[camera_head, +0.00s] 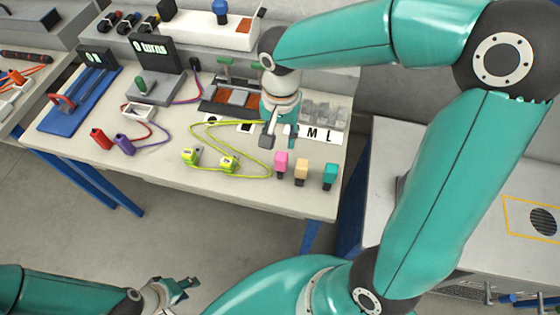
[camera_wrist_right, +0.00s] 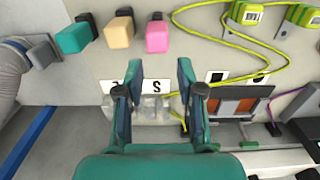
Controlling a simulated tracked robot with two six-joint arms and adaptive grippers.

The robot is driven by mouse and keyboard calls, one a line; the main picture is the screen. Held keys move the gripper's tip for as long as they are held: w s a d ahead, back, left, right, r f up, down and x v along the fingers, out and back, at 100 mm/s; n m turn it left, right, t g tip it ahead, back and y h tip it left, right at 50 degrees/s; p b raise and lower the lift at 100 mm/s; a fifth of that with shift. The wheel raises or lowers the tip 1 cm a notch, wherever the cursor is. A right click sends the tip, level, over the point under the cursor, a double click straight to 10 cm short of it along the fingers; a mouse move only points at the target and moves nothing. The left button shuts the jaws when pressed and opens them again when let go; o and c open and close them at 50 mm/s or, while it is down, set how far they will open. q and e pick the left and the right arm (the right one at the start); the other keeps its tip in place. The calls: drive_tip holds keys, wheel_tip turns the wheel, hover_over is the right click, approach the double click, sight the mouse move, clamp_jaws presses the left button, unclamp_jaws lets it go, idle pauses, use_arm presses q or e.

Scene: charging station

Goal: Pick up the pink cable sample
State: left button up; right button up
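The pink cable sample (camera_head: 281,160) stands near the front edge of the table, at the left of a short row with a tan sample (camera_head: 301,170) and a teal sample (camera_head: 330,174). In the right wrist view the pink sample (camera_wrist_right: 158,37) lies just beyond my fingertips, roughly centred between them and apart from them. My right gripper (camera_wrist_right: 160,68) is open and empty; in the head view (camera_head: 278,139) it hangs above the table behind the pink sample. My left gripper (camera_head: 182,286) is low, off the table's front, with its opening unclear.
A yellow-green cable with two connectors (camera_head: 190,155) loops left of the samples. A label strip with letters (camera_head: 318,134) and clear bins (camera_head: 322,108) lie behind. Red (camera_head: 100,138) and purple (camera_head: 124,144) connectors lie farther left. Bare tabletop shows in front.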

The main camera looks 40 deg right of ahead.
sight(281, 156)
wheel_tip(281, 156, down, 3)
drive_tip(key=shift+s+r, duration=0.1)
drive_tip(key=shift+s, duration=0.05)
drive_tip(key=f, duration=0.4)
drive_tip(key=shift+s+a+f+p, duration=0.15)
drive_tip(key=shift+s+f+p, duration=0.1)
drive_tip(key=shift+f+p, duration=0.05)
drive_tip(key=shift+f, duration=0.4)
clamp_jaws()
drive_tip(key=shift+r, duration=0.15)
